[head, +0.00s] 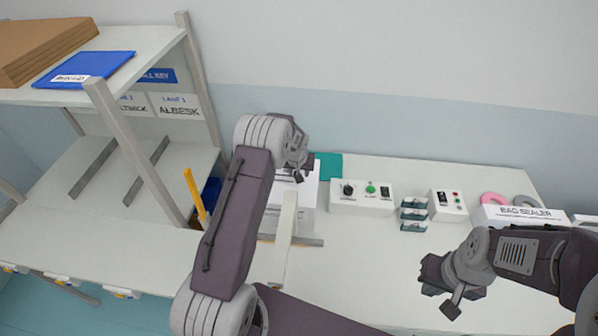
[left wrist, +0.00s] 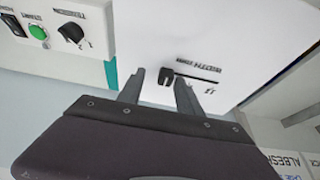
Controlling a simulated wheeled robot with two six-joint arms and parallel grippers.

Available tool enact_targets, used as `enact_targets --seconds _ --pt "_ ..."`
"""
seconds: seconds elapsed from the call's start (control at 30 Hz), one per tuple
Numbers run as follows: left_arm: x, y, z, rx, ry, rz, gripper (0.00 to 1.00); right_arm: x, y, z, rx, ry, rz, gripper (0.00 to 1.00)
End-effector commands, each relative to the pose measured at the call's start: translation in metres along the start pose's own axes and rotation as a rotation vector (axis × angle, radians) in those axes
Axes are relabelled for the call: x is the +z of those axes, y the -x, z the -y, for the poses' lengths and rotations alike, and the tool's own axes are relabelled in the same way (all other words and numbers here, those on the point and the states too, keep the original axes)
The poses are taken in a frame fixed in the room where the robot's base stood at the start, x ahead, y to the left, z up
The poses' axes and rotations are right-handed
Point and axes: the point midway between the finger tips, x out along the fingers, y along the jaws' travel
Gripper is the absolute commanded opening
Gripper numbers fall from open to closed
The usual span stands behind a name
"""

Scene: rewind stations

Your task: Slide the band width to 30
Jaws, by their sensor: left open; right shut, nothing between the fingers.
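The band width slider's black knob (left wrist: 166,76) shows in the left wrist view on a white machine face, at one end of a dark slot (left wrist: 200,78). Small lettering runs along the slot, upside down and hard to read. My left gripper (left wrist: 158,82) is open, with its fingertips on either side of the knob in the picture; I cannot tell whether they touch it. In the head view my left gripper (head: 303,168) is over the white machine (head: 308,196) and hides the slider. My right gripper (head: 450,285) is shut and empty above the table's right part.
A control box (head: 361,198) with a knob and green button stands right of the machine. Beyond it are small dark teal-topped pieces (head: 414,214), another switch box (head: 448,205) and the bag sealer (head: 520,215). A shelf rack (head: 130,145) stands left. The table's front middle is clear.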

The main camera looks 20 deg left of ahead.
Motion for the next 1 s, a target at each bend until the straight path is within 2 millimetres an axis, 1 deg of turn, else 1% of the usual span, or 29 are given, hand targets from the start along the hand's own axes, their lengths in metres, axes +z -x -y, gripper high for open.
enact_targets --seconds 0.07,0.17,0.3,0.4,0.5,0.63,1.0 --pt "-0.001 0.007 -0.001 0.000 0.000 -0.004 0.42 0.001 -0.005 0.000 0.000 0.000 0.000 0.00" --pt "0.000 0.023 -0.002 0.000 -0.001 -0.004 0.42 0.001 -0.012 0.000 0.000 0.000 0.000 0.00" --pt "-0.001 0.052 -0.004 0.000 -0.003 -0.006 0.42 0.002 -0.021 0.000 0.000 0.000 0.000 0.00" --pt "-0.001 0.070 -0.005 -0.001 -0.004 -0.005 0.42 0.003 -0.026 -0.001 0.000 0.000 0.000 0.00" --pt "-0.001 0.082 -0.006 -0.001 -0.004 -0.003 0.42 0.003 -0.028 -0.001 0.000 0.000 0.000 0.00" --pt "-0.001 0.087 -0.006 -0.002 -0.004 -0.001 0.42 0.003 -0.028 -0.001 0.000 0.000 0.000 0.00" --pt "-0.001 0.087 -0.006 -0.002 -0.003 -0.001 0.42 0.003 -0.027 -0.001 0.000 0.000 0.000 0.00"
